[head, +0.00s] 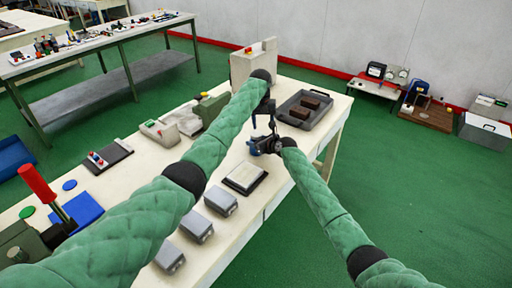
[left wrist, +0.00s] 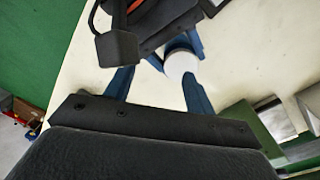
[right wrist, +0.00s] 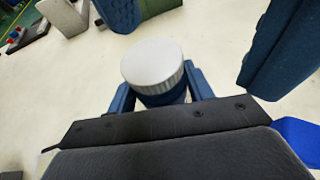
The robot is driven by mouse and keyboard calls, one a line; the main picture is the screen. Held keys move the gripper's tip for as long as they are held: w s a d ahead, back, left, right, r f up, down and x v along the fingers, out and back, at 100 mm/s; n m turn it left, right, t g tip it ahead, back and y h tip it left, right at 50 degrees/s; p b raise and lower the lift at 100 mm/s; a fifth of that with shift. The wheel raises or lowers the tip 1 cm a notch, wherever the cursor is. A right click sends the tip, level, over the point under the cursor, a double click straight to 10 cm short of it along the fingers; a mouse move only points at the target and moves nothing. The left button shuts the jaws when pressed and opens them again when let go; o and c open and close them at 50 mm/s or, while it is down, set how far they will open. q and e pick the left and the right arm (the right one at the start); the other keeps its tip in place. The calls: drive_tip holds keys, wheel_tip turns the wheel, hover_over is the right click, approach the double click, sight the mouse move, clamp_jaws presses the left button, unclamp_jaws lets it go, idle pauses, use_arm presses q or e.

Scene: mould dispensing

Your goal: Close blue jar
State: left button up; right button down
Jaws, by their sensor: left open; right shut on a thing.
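The blue jar (right wrist: 166,98) is upright between the fingers of my right gripper (right wrist: 158,92), which is shut on it. A pale grey ribbed lid (right wrist: 152,64) sits on top of the jar; whether it is fully seated cannot be told. The lid also shows as a white disc in the left wrist view (left wrist: 181,64). My left gripper (left wrist: 157,88) is open, with its blue fingers apart and nothing clearly between them, close to the jar. In the head view both grippers meet over the table, and the jar is mostly hidden there.
A dark tray (head: 314,119) with brown blocks lies beyond the grippers. A framed pale pad (head: 245,178) and several grey boxes (head: 221,201) lie nearer. A blue disc (head: 69,185), a green disc (head: 27,211) and a red-handled press (head: 38,187) are at left.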

sight(256, 133)
use_arm(q)
drive_tip(key=r, duration=0.1)
drive_tip(key=a+r+n, duration=0.1)
drive_tip(key=w+a+r+n, duration=0.1)
drive_tip(key=shift+r, duration=0.2)
drive_tip(key=shift+s+a+n+y, duration=0.1)
drive_tip(key=shift+a+n+y, duration=0.35)
drive_tip(key=shift+n, duration=0.15)
drive_tip(key=shift+f, duration=4)
